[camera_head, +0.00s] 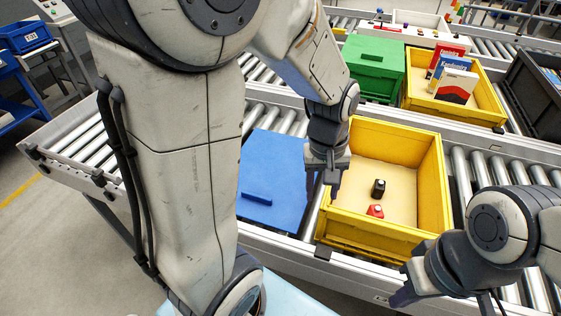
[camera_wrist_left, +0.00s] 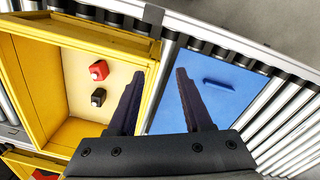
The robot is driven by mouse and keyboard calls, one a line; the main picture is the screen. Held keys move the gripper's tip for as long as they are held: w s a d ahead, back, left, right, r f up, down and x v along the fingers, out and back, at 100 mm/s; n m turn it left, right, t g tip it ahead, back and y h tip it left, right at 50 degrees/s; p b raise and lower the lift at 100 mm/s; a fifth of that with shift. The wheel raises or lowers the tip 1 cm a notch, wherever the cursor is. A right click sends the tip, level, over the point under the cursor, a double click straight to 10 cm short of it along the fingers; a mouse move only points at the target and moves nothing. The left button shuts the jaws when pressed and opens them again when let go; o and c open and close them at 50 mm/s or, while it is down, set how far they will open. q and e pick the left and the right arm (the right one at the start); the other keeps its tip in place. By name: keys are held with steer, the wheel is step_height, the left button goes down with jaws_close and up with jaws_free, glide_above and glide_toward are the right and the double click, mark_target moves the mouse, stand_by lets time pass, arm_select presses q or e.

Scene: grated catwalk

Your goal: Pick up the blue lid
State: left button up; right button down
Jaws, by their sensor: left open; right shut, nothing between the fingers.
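The blue lid (camera_head: 276,169) lies flat on the roller conveyor, left of the near yellow crate, with a raised bar handle (camera_head: 257,198) on top. My arm hides part of its left side in the head view. It also shows in the left wrist view (camera_wrist_left: 215,108), partly behind a finger. My left gripper (camera_head: 325,190) is open and empty, above the gap between the lid and the crate; its fingers (camera_wrist_left: 158,95) point at the crate's wall and the lid. My right gripper (camera_head: 396,285) is shut and empty, at the near right corner of the crate.
The near yellow crate (camera_head: 438,190) holds a black item (camera_head: 378,188) and a red item (camera_head: 375,211). Behind stand a green box (camera_head: 374,68) and another yellow crate (camera_head: 480,112) with boxes. A dark crate (camera_head: 530,95) is at the right.

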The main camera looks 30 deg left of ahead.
arm_select(q)
steer(key=w+a+f+n, duration=0.35)
steer(key=a+n, duration=0.35)
steer(key=a, duration=0.4)
steer(key=n+b, duration=0.2)
steer(key=n, duration=0.5)
glide_above(256, 194)
steer(key=f, duration=0.8)
steer(key=shift+d+f, duration=0.3)
steer(key=shift+s+a+f, duration=0.1)
steer(key=shift+f, duration=1.45)
steer(key=shift+a+f, duration=0.1)
steer(key=shift+f, duration=1.45)
steer(key=shift+c, duration=0.3)
jaws_close()
steer(key=shift+r, duration=0.1)
